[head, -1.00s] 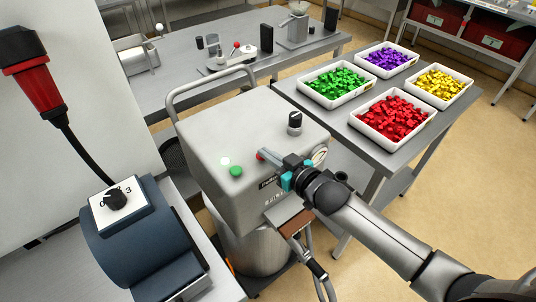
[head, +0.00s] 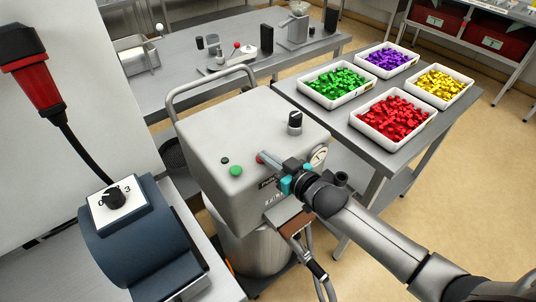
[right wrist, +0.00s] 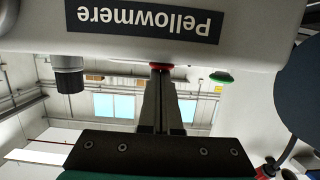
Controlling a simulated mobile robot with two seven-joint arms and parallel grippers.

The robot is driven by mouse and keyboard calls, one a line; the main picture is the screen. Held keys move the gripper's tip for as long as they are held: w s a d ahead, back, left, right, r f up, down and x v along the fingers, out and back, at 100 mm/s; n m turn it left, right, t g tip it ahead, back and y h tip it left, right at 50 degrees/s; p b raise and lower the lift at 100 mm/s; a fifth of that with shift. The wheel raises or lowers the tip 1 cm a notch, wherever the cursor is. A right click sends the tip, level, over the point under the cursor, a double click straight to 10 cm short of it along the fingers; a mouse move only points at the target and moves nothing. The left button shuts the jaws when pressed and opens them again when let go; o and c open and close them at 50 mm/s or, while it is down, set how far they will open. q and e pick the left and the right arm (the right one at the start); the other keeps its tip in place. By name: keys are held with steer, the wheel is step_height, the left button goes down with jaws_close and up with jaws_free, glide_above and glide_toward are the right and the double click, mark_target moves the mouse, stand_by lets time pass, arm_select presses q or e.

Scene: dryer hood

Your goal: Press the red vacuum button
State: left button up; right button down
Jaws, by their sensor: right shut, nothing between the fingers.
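The red vacuum button (head: 260,158) sits on the grey dryer hood (head: 240,125), right of a green button (head: 236,171). A small dark indicator (head: 225,160) is beside the green button. My right gripper (head: 271,160) is shut, with nothing between its fingers, and its tips are at the red button. In the right wrist view the shut fingertips (right wrist: 160,73) meet the red button (right wrist: 160,66) and partly cover it, seemingly touching. The green button (right wrist: 222,77) is to the right there. My left gripper is not in view.
A black knob (head: 295,122) stands on the hood, and a gauge (head: 319,156) is at its right side. A blue-grey device with a dial (head: 115,199) stands at the left. White trays of coloured pieces (head: 358,128) are on the table at the right.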

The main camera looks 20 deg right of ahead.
step_height(320, 180, up, 4)
steer(key=p, duration=0.3)
steer(key=shift+s+r+p, duration=0.1)
steer(key=shift+p, duration=0.25)
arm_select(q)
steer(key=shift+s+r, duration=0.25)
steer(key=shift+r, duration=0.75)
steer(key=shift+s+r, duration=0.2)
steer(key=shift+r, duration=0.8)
arm_select(e)
steer(key=v, duration=0.9)
steer(key=shift+s+d, duration=0.15)
steer(key=shift+s, duration=0.25)
